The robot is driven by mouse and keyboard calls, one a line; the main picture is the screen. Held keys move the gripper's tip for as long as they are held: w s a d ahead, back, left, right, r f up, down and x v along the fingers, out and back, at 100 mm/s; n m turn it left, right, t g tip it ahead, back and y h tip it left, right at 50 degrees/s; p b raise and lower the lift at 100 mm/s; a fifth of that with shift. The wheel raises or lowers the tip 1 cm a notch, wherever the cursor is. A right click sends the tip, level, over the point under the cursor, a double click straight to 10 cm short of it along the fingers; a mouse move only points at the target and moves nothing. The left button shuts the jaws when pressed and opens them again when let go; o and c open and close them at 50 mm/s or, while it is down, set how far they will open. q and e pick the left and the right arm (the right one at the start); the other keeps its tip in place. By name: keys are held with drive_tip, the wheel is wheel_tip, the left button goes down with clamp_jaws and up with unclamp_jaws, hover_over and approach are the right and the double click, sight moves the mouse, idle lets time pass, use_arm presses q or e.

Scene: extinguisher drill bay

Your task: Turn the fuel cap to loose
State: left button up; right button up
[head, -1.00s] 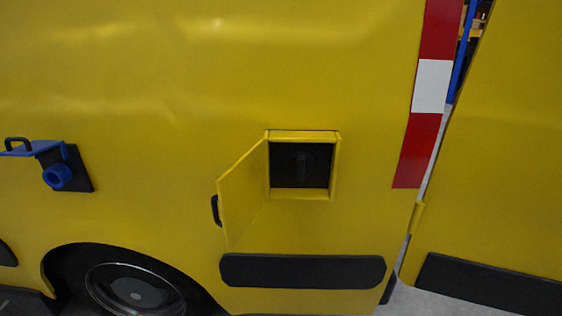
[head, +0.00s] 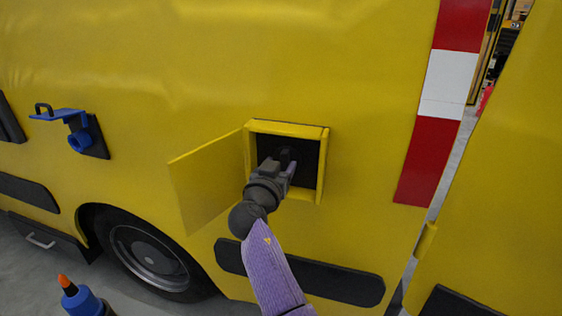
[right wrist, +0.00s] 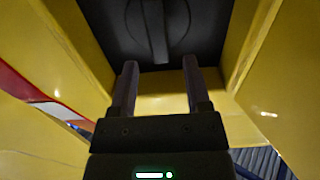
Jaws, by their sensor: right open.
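The fuel cap (right wrist: 152,28) is a dark round cap with a raised bar, at the back of a black recess in the yellow vehicle side. In the right wrist view its bar stands roughly upright, just beyond my fingertips. My right gripper (right wrist: 160,66) is open, one finger on each side of the bar's line, with nothing between them. In the head view my right gripper (head: 279,162) reaches into the recess and largely hides the cap. The yellow filler door (head: 205,180) stands open to the left. My left gripper is not in view.
The yellow recess frame (head: 322,165) closely surrounds my right gripper. A blue valve fitting (head: 79,140) with a lever sticks out at the left. A blue object with an orange tip (head: 83,300) stands at the lower left. A black bumper strip (head: 340,283) runs below the recess.

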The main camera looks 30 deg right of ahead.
sight(286, 162)
drive_tip(key=shift+x, duration=1.35)
clamp_jaws()
